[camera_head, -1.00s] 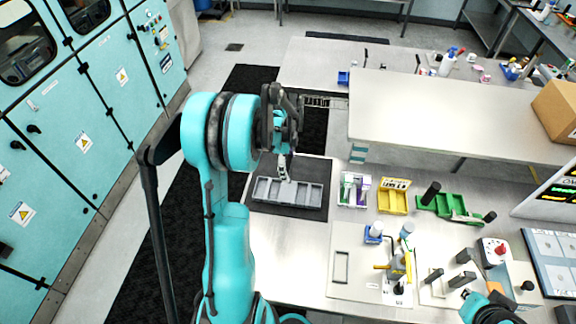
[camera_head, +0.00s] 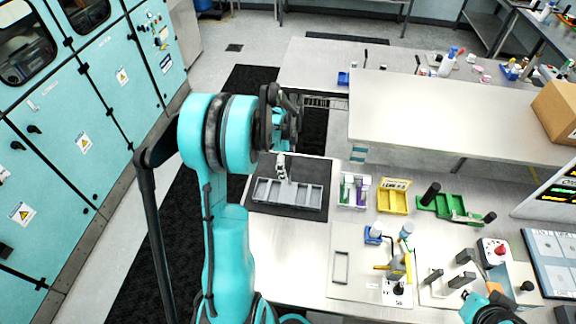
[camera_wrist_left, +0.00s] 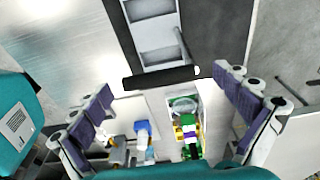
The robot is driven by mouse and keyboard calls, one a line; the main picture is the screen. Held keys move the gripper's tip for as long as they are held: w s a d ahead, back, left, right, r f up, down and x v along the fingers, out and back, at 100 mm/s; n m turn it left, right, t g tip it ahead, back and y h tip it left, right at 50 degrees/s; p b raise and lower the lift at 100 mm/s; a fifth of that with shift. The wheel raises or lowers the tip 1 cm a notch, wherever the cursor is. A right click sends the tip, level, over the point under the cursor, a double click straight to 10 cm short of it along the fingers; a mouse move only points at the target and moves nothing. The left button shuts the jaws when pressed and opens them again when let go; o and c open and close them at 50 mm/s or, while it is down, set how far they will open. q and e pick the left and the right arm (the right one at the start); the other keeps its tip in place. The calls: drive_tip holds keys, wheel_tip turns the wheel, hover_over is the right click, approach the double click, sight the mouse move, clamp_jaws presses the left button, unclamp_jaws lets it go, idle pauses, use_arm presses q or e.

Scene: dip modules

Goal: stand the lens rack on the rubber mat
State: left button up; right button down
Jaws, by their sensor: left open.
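The lens rack (camera_head: 262,188) is a grey tray with several compartments. It rests on the dark rubber mat (camera_head: 312,170) in the head view. My left gripper (camera_head: 281,165) is above the rack. In the left wrist view the rack (camera_wrist_left: 150,26) shows at the top, with the mat (camera_wrist_left: 222,30) to its right. A thin post and a black bar, apparently its handle, lie between the open purple-padded fingers of my left gripper (camera_wrist_left: 163,82). Contact with the bar cannot be seen. My right gripper (camera_head: 492,314) is only partly in view at the bottom right.
A white bin (camera_head: 353,190) with green and purple items, a yellow bin (camera_head: 393,201) and a green tray (camera_head: 440,206) stand right of the mat. Tools and small blocks occupy the bench further right. The bench left of the light board (camera_head: 341,290) is bare.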

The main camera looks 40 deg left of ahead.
use_arm(q)
wheel_tip(320, 180, up, 11)
drive_tip(key=a, duration=0.1)
drive_tip(key=s+d+r+n+t+y, duration=0.1)
drive_tip(key=s+d+r+n, duration=0.15)
drive_tip(key=d, duration=0.45)
drive_tip(key=s+d+r+n+t+y, duration=0.1)
drive_tip(key=s+d+r+n, duration=0.15)
drive_tip(key=d, duration=0.35)
drive_tip(key=s+d+f+n+t, duration=0.2)
drive_tip(key=s+d+n+t, duration=0.2)
drive_tip(key=s+d+n, duration=0.3)
drive_tip(key=s+d, duration=0.1)
drive_tip(key=d, duration=0.3)
drive_tip(key=shift+p, duration=0.4)
drive_tip(key=shift+w, duration=0.1)
wheel_tip(320, 180, down, 21)
drive_tip(key=b, duration=2.1)
